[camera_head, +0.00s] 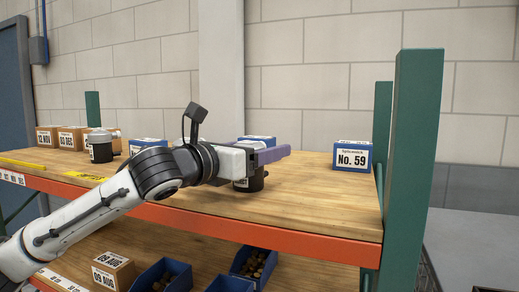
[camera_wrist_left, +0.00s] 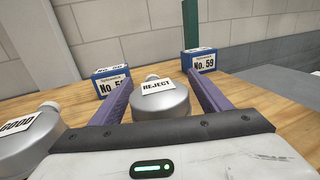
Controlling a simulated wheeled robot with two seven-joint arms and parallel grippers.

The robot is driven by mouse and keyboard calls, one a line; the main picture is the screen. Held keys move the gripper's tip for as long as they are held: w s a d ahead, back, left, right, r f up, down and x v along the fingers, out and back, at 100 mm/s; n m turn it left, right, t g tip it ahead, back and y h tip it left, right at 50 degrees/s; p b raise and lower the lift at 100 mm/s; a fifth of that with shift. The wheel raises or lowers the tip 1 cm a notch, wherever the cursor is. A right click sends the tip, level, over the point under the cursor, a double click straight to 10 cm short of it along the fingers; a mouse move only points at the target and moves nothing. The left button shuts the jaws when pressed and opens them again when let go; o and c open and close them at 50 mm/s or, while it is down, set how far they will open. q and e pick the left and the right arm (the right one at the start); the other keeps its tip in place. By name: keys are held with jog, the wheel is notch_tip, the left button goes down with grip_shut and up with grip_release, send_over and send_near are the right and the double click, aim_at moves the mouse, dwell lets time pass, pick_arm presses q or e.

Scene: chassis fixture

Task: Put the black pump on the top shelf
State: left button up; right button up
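My left gripper (camera_head: 272,155) reaches in from the left over the wooden shelf. A bottle-like item with a black lower body (camera_head: 256,182) stands at the fingers, partly hidden by them. In the left wrist view its silver top with a REJECT label (camera_wrist_left: 160,98) lies between the two purple fingers (camera_wrist_left: 160,88), which look spread apart. Whether they touch it is unclear. A silver-topped item labelled GOOD (camera_wrist_left: 25,140) stands to the left. A black item with a grey top (camera_head: 100,145) stands farther left on the shelf. My right gripper is not in view.
A blue and white No. 59 box (camera_head: 352,157) stands at the right, near the green post (camera_head: 412,160). Brown boxes (camera_head: 70,138) stand at the far left. An orange beam (camera_head: 260,235) edges the shelf. Blue bins (camera_head: 162,276) sit below. The right front wood is clear.

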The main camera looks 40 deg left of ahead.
pick_arm(q)
jog(key=shift+r, duration=0.15)
jog(key=s+b, duration=0.1)
jog(key=s, duration=0.2)
jog(key=s+b, duration=0.1)
jog(key=s, duration=0.3)
jog(key=s+b, duration=0.2)
jog(key=s, duration=0.1)
jog(key=shift+s+a, duration=0.25)
jog(key=shift+a, duration=0.05)
jog(key=shift+s, duration=0.75)
